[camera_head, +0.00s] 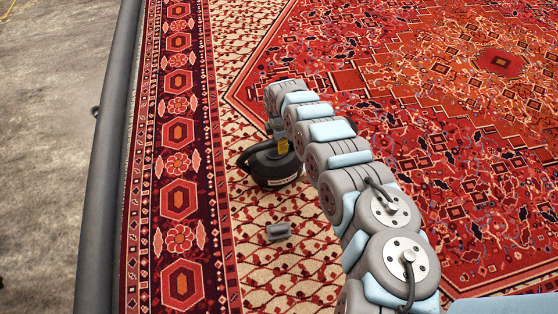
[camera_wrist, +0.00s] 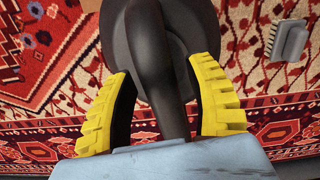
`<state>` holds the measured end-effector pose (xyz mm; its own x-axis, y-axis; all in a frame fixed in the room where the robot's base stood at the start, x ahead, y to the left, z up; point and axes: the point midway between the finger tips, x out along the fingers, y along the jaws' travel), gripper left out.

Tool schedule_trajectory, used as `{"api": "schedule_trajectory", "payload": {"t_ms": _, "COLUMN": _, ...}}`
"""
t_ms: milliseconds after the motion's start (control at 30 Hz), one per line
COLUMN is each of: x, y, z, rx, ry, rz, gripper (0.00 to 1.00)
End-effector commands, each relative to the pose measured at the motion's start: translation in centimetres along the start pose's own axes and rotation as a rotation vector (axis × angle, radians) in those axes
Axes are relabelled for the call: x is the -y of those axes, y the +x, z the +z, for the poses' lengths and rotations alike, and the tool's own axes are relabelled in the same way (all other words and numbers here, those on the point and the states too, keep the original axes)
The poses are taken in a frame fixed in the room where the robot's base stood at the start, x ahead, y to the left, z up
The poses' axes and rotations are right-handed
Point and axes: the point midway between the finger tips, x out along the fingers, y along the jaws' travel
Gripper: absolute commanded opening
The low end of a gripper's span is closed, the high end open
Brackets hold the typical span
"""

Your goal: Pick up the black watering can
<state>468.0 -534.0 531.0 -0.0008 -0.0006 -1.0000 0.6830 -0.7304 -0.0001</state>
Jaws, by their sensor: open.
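The black watering can (camera_head: 274,172) stands on the patterned rug in the head view, left of my arm. It is round-bodied and dark, with a pale label low on its side and a curved part reaching left. In the wrist view the can (camera_wrist: 197,22) fills the top centre, and its thick dark handle (camera_wrist: 158,70) runs down between my fingers. My gripper (camera_head: 282,147) is at the top of the can; its yellow ribbed fingers (camera_wrist: 162,85) are open, one on each side of the handle. The arm hides part of the can in the head view.
A small grey brush (camera_head: 278,231) lies on the rug nearer the camera; its bristles show in the wrist view (camera_wrist: 289,40). A dark raised tube (camera_head: 108,130) borders the rug on the left, with bare concrete floor (camera_head: 50,120) beyond. The rug (camera_head: 440,70) is otherwise clear.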

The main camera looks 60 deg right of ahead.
Motion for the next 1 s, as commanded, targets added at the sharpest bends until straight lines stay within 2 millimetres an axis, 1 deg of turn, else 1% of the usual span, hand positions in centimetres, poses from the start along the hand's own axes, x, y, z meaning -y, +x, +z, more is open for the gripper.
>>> {"api": "schedule_trajectory", "payload": {"t_ms": 800, "x": 0.01, "y": 0.51, "z": -0.06, "rx": -0.001, "ry": 0.000, "rz": 0.000, "gripper": 0.54}}
{"api": "schedule_trajectory", "payload": {"t_ms": 833, "x": 0.01, "y": 0.51, "z": -0.05, "rx": -0.001, "ry": 0.000, "rz": 0.000, "gripper": 0.52}}
{"api": "schedule_trajectory", "payload": {"t_ms": 867, "x": 0.01, "y": 0.51, "z": -0.05, "rx": -0.001, "ry": 0.000, "rz": 0.000, "gripper": 0.43}}
{"api": "schedule_trajectory", "payload": {"t_ms": 900, "x": 0.01, "y": 0.51, "z": -0.05, "rx": -0.001, "ry": 0.000, "rz": 0.000, "gripper": 0.32}}
{"api": "schedule_trajectory", "payload": {"t_ms": 967, "x": 0.01, "y": 0.51, "z": -0.05, "rx": -0.001, "ry": 0.000, "rz": 0.000, "gripper": 0.14}}
{"api": "schedule_trajectory", "payload": {"t_ms": 1000, "x": 0.01, "y": 0.51, "z": -0.04, "rx": -0.001, "ry": 0.000, "rz": 0.000, "gripper": 0.03}}
